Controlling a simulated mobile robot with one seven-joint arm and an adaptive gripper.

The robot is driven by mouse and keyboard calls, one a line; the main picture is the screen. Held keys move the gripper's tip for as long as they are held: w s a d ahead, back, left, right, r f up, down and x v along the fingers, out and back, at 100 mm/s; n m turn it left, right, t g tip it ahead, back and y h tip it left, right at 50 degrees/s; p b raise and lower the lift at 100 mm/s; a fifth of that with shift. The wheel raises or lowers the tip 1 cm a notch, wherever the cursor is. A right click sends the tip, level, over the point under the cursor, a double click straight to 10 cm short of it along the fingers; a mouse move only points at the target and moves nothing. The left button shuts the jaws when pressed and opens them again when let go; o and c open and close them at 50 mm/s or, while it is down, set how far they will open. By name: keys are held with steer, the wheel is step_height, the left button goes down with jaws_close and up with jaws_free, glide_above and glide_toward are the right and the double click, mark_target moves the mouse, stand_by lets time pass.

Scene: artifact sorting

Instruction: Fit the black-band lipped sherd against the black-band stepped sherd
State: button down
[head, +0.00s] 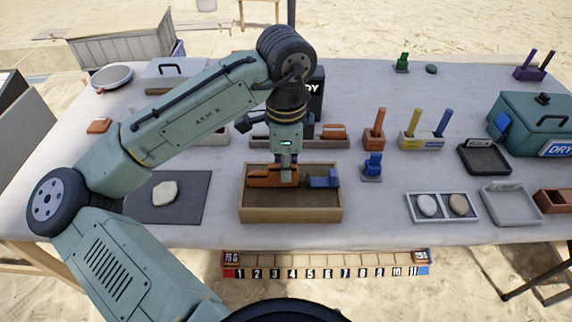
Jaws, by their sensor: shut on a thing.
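My gripper (287,178) is low over a wooden-rimmed tray (290,215) with a dark bed, in the middle of the table's front. It is shut on an orange-brown piece, which I take to be the black-band lipped sherd. Orange-brown sherd material (262,177) shows just left of the fingers and a little to their right. The fingers hide where pieces meet, so I cannot tell the lipped and stepped sherds apart, or whether they touch. The black bands are too small to make out. A blue block (324,181) sits at the tray's right.
Behind the tray is a grey rack (260,143) with an orange-brown piece (333,131). A blue stand (372,167) is close to the tray's back right. A dark mat (180,208) with a pale stone (165,193) lies left. A two-well tray (442,215) is right.

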steer(key=shift+f+b, duration=0.6)
steer(key=shift+f, duration=0.5)
steer(key=c, duration=1.7)
jaws_free()
steer(key=shift+o, duration=0.2)
steer(key=shift+r, duration=0.1)
step_height(320, 180, up, 12)
steer(key=shift+s, duration=0.1)
